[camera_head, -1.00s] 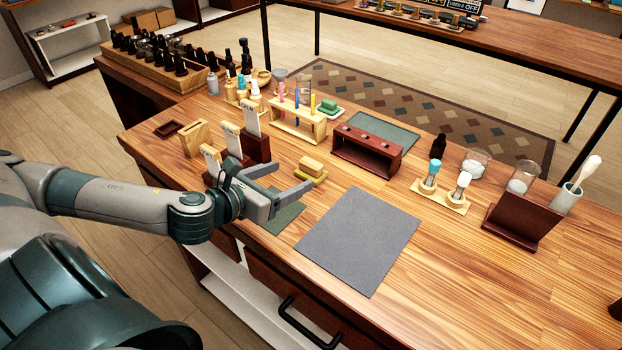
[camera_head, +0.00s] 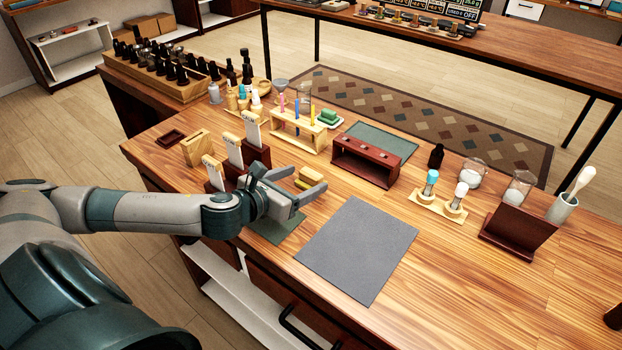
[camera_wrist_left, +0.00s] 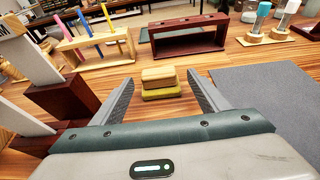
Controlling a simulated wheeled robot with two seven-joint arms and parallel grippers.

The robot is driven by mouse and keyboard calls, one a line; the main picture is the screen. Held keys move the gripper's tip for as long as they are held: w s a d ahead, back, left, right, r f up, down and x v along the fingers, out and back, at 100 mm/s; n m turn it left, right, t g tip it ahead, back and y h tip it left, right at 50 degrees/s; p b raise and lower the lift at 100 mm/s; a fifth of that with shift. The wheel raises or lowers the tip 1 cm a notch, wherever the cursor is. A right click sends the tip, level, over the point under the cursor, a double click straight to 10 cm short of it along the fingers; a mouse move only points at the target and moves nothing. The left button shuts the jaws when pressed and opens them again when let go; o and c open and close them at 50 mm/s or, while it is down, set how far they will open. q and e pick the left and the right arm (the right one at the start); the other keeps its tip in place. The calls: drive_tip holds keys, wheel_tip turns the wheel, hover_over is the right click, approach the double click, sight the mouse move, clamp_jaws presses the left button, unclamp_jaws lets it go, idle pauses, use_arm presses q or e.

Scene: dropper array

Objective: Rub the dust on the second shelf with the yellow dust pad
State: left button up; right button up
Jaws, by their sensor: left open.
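The yellow dust pad (camera_head: 311,173) is a small block lying on a yellow-green base on the wooden table. In the left wrist view the pad (camera_wrist_left: 158,75) and its base (camera_wrist_left: 161,94) are ahead, between the two finger lines. My left gripper (camera_head: 306,180) is open and empty, low over the table, with its fingers pointing at the pad; whether they reach around it is unclear. Below the tabletop a white shelf (camera_head: 222,280) shows in part; I see no clear dust on it. My right gripper is not in view.
A grey mat (camera_head: 358,248) lies right of the gripper and a green mat (camera_head: 276,228) under it. White upright pieces in dark red holders (camera_head: 254,158) stand close left. A dark red rack (camera_head: 366,162) and a wooden tube rack (camera_head: 300,132) stand behind.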

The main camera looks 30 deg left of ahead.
sight(308, 175)
use_arm(q)
drive_tip(key=x, duration=0.1)
drive_tip(key=p+x, duration=0.1)
drive_tip(key=x, duration=0.1)
drive_tip(key=shift+w+a+r, duration=0.1)
drive_tip(key=shift+w+r, duration=0.05)
drive_tip(key=shift+r, duration=0.1)
drive_tip(key=shift+w+f+p, duration=0.3)
drive_tip(key=shift+w, duration=0.2)
drive_tip(key=shift+c, duration=0.6)
drive_tip(key=c, duration=1)
